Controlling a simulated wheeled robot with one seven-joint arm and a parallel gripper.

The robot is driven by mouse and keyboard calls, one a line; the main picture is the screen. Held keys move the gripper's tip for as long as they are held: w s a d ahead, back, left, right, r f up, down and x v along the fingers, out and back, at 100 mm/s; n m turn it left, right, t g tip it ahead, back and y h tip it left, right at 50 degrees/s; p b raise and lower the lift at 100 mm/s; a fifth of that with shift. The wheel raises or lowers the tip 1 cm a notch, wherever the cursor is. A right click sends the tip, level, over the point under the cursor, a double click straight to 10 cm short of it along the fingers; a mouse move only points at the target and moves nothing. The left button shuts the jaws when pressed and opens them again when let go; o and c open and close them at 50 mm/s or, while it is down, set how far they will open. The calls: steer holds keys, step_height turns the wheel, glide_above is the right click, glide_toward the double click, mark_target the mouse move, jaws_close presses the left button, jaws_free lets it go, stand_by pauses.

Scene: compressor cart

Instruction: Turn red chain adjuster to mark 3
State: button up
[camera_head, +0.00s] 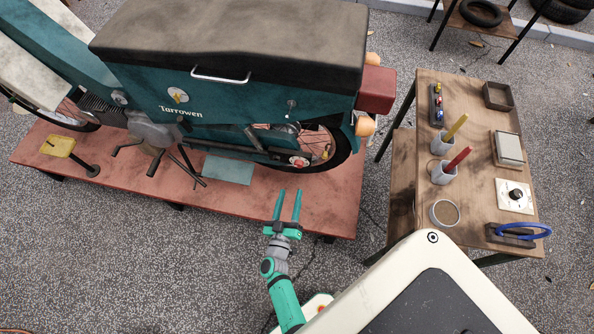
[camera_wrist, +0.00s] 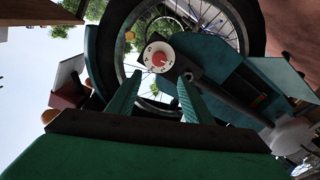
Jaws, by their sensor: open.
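The red chain adjuster (camera_head: 300,161) is a small red knob on a round white dial at the hub of the motorcycle's rear wheel. In the wrist view the red knob (camera_wrist: 158,58) sits at the centre of its white dial, framed beyond my fingertips.
The teal motorcycle (camera_head: 205,110) stands on a reddish platform (camera_head: 325,205). To the right, a wooden table (camera_head: 470,210) holds a yellow-handled tool (camera_head: 456,126), a red-handled tool (camera_head: 458,159), a dial plate (camera_head: 515,196) and a blue ring (camera_head: 523,230). Floor between platform and table is narrow.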

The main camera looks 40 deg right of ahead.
mark_target(298, 166)
steer(key=x, duration=1.1)
steer(key=shift+f, duration=0.1)
steer(key=shift+d, duration=0.25)
steer(key=shift+s, duration=0.1)
steer(key=c, duration=1.1)
